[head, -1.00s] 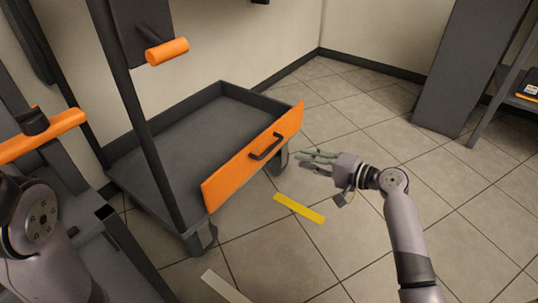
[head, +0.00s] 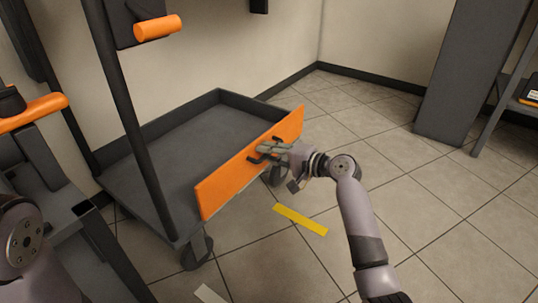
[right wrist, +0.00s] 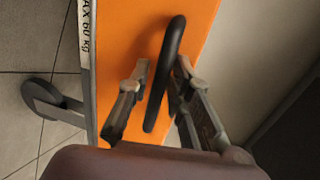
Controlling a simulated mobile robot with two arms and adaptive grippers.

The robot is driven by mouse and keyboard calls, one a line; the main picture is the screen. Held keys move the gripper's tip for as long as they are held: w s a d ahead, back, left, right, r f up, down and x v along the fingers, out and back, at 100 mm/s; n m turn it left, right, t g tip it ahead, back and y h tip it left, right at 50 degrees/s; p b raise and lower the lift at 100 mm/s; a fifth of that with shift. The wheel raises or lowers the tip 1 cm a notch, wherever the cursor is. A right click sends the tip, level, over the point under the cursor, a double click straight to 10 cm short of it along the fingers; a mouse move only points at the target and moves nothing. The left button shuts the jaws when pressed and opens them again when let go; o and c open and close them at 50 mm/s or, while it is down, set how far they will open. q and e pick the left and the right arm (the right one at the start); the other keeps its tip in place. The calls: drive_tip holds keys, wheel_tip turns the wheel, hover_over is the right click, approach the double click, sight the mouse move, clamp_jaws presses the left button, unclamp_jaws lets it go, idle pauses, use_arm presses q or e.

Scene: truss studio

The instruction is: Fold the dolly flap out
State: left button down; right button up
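The orange flap (head: 222,190) stands upright along the near right side of the grey dolly (head: 150,185). A black bar handle on it is partly hidden by my right gripper (head: 264,151) in the head view. In the right wrist view the handle (right wrist: 167,75) runs between the two fingers of my right gripper (right wrist: 163,74), in front of the orange flap (right wrist: 125,35). The fingers are apart, with a visible gap on the left side of the handle. Contact on the right side cannot be told. My left gripper is out of view; only part of my left arm shows.
A yellow strip (head: 300,219) lies on the tiled floor in front of the dolly. A dark post and an orange grip (head: 158,27) rise at the dolly's left. A grey cabinet (head: 465,70) stands at the back right.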

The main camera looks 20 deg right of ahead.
drive_tip(key=shift+c, duration=0.5)
clamp_jaws()
